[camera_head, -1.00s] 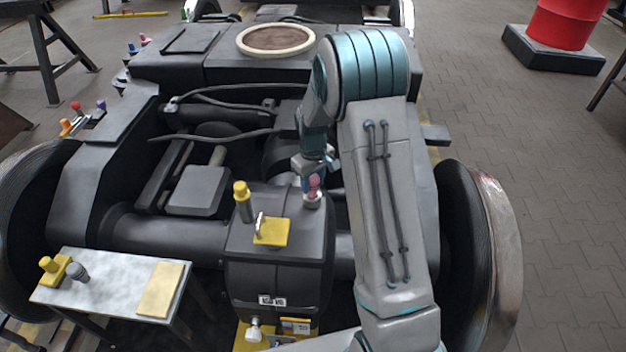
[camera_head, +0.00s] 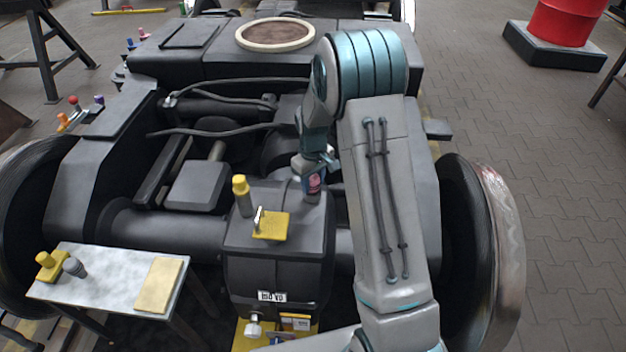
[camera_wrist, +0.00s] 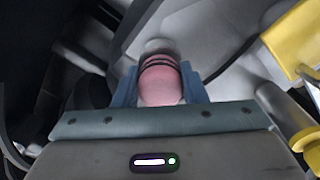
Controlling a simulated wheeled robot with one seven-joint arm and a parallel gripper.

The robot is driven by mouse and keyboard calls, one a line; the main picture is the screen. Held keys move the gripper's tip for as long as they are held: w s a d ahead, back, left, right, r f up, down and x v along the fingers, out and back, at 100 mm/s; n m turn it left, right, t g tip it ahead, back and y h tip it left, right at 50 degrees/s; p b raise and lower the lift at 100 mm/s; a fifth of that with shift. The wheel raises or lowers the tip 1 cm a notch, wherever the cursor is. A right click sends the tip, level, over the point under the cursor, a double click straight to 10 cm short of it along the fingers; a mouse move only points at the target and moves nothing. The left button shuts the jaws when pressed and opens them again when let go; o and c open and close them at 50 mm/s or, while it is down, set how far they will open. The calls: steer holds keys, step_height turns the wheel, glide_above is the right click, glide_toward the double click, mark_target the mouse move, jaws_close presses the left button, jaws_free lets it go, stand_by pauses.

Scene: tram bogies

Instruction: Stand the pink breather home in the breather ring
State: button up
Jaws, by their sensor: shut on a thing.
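The pink breather (camera_wrist: 161,82) is between the two blue fingers of my gripper (camera_wrist: 160,90) in the wrist view, with dark bands near its far end. A pale round piece, which looks like the breather ring (camera_wrist: 158,46), shows just beyond that end. In the head view my gripper (camera_head: 313,178) is low over the right side of the dark gearbox top, and a bit of the pink breather (camera_head: 314,184) shows. A grey round stub (camera_head: 311,197) is right below it. I cannot tell whether the breather is seated in the ring.
A yellow-capped post (camera_head: 243,195) and a yellow plate (camera_head: 270,226) with an upright pin stand left of my gripper on the gearbox. Hoses cross the bogie behind. A side table (camera_head: 110,275) at lower left holds a yellow piece, a grey knob and a tan pad.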

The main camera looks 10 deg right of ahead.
mark_target(313, 178)
steer(key=shift+f, duration=0.25)
steer(key=o, duration=1.1)
steer(key=shift+r, duration=0.1)
step_height(313, 178, up, 14)
steer(key=p, duration=0.2)
steer(key=shift+f, duration=0.2)
